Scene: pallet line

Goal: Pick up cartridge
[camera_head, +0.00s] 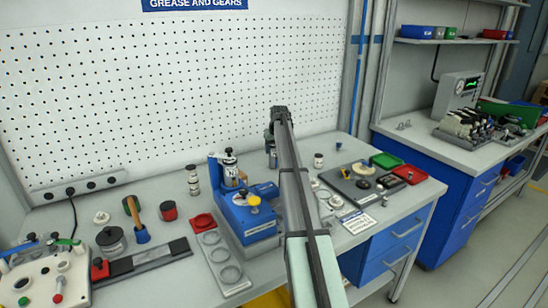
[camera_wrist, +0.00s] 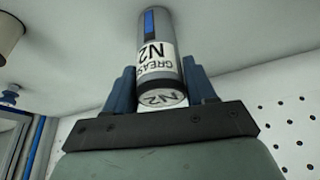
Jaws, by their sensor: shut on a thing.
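A grease cartridge (camera_wrist: 158,60) with a grey body, a blue stripe and a white label reading "GREASE" and "N2" shows in the wrist view. My gripper (camera_wrist: 160,88) is shut on it, with one dark blue finger on each side of its labelled end. In the head view my gripper (camera_head: 278,116) is towards the back of the bench, in front of the pegboard. My arm hides much of the area there, so I cannot tell the held cartridge clearly. Another cartridge (camera_head: 230,172) with a dark top stands in the blue fixture (camera_head: 248,212) on the left.
A grey tray (camera_head: 223,262) with round recesses lies in front of the fixture. A stack of small jars (camera_head: 192,180) and a red pot (camera_head: 168,211) stand left of it. A dark board (camera_head: 352,188) with parts, a green tray (camera_head: 386,160) and a red tray (camera_head: 411,174) lie right.

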